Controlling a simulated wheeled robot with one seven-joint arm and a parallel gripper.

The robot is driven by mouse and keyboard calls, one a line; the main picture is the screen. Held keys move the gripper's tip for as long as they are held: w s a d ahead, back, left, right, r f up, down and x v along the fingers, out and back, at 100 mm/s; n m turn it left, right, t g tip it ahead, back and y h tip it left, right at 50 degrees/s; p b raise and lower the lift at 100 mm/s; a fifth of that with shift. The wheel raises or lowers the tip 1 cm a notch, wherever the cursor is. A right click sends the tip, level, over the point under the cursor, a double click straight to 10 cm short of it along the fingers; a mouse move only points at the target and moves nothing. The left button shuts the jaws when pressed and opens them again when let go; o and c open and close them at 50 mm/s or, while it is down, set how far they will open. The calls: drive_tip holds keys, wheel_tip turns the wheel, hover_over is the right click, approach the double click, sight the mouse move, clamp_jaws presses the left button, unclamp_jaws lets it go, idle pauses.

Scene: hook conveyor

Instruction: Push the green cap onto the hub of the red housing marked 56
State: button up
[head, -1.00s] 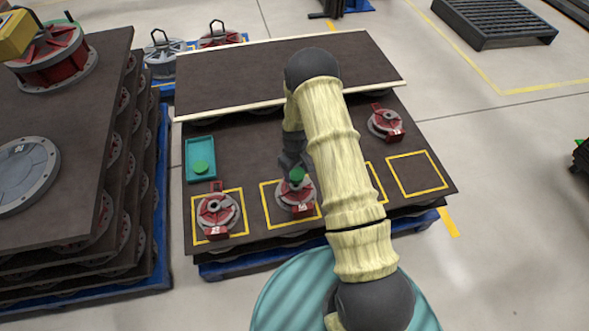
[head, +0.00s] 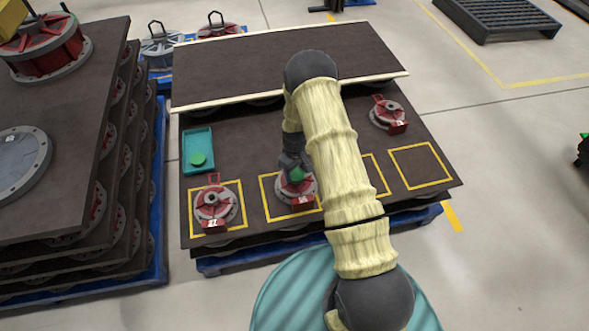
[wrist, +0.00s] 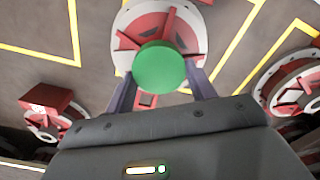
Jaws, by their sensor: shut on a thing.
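My gripper (wrist: 160,88) is shut on a green cap (wrist: 159,67); its fingers stand on either side of it. In the head view my gripper (head: 293,165) and the green cap (head: 297,174) are directly over a red housing (head: 300,200) with a grey flange, in a yellow square. The same red housing (wrist: 135,25) lies behind the cap in the wrist view. The cap hides the hub, so I cannot tell whether they touch. The number on the housing's tag is too small to read.
Red housings stand at the left (head: 215,208) and back right (head: 388,115). An empty yellow square (head: 420,146) is at right. A raised brown board (head: 235,65) lies behind. A tall stack (head: 75,150) stands left.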

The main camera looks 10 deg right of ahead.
drive_tip(key=shift+f, duration=0.25)
drive_tip(key=o, duration=1)
drive_tip(key=shift+r, duration=0.15)
wheel_tip(320, 180, up, 17)
drive_tip(key=p, duration=0.3)
drive_tip(key=shift+r, duration=0.15)
